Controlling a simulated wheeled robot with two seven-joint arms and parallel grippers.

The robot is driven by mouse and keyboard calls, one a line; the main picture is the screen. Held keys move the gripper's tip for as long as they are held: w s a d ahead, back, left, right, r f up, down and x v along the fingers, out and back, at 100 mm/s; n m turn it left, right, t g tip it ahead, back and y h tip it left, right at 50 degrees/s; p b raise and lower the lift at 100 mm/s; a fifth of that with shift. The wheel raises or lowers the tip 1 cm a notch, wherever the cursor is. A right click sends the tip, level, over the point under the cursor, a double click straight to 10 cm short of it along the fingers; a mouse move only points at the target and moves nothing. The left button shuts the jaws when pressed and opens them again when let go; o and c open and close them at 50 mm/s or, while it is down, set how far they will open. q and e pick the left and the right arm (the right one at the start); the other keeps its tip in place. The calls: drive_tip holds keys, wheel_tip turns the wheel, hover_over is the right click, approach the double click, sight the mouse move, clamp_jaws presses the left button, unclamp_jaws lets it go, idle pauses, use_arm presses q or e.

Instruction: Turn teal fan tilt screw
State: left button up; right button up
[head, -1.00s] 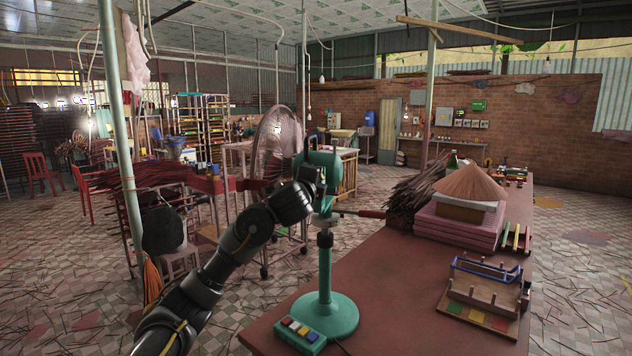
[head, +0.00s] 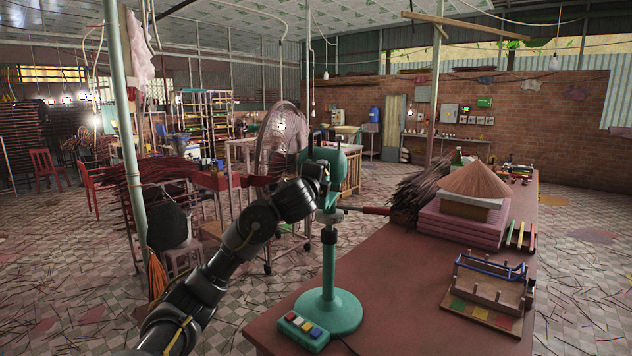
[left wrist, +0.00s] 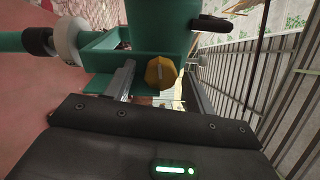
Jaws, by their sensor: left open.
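The teal fan (head: 330,165) stands on its round-based stand (head: 328,312) at the table's left front, its wire guard (head: 282,140) facing left. In the left wrist view, the yellow tilt screw knob (left wrist: 160,73) shows at the teal bracket (left wrist: 100,62). My left gripper (left wrist: 160,88) is open, with one finger on each side of the knob. Whether either finger touches it I cannot tell. In the head view my left gripper (head: 318,185) is at the fan's neck, and the knob is hidden there. My right gripper is not in view.
The red-brown table (head: 400,270) runs to the right and back. It holds a button box (head: 303,332), a wooden peg rack (head: 490,285), pink stacked blocks (head: 462,225) under a cone of sticks (head: 475,182), and a dark stick bundle (head: 415,195). The table's middle is clear.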

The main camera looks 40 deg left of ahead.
use_arm(q)
drive_tip(key=p+v, duration=0.5)
drive_tip(key=v, duration=0.5)
drive_tip(key=shift+s, duration=0.2)
